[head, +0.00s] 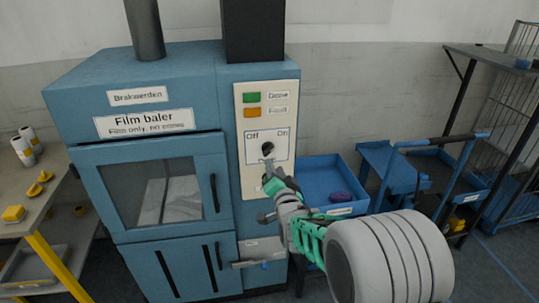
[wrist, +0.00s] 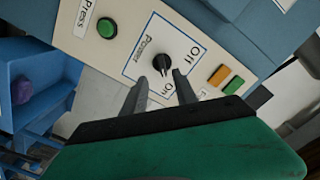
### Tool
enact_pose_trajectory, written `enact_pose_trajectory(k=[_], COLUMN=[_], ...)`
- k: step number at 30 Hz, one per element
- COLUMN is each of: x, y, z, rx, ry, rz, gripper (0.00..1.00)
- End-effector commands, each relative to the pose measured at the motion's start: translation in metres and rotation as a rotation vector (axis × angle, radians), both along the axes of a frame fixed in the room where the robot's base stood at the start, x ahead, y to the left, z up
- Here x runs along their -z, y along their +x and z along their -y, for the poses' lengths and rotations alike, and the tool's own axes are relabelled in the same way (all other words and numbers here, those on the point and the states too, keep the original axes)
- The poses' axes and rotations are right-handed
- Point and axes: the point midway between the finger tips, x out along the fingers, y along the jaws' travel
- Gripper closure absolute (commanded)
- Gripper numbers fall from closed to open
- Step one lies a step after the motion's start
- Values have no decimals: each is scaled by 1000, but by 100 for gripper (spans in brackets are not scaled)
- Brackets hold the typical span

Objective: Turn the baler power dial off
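The power dial (head: 267,147) is a small black knob on the cream control panel of the blue film baler, with "Off" at its upper left and "On" at its upper right. In the wrist view the dial (wrist: 162,63) is dark and round, and a small pale mark shows on its side toward the "On" label. My gripper (head: 269,164) is just below and in front of the dial. In the wrist view my gripper (wrist: 160,78) is open, its two fingers apart with the dial just beyond and between the tips. I cannot tell whether either finger touches it.
Green (head: 251,98) and orange (head: 252,112) indicators sit above the dial. A green press button (wrist: 107,28) sits on the same panel. A blue tray (head: 318,172) holding a purple roll stands right of the baler, beside a blue cart (head: 455,180). A shelf (head: 45,190) stands at left.

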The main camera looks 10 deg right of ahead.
Motion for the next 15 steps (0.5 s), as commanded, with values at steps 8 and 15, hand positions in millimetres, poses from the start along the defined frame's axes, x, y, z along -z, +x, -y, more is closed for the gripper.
enact_pose_trajectory(k=[8, 15], x=[-3, -2], y=[40, 74], z=[-2, -3], rx=[-3, -4], ry=[9, 8], rz=[16, 16], gripper=[65, 65])
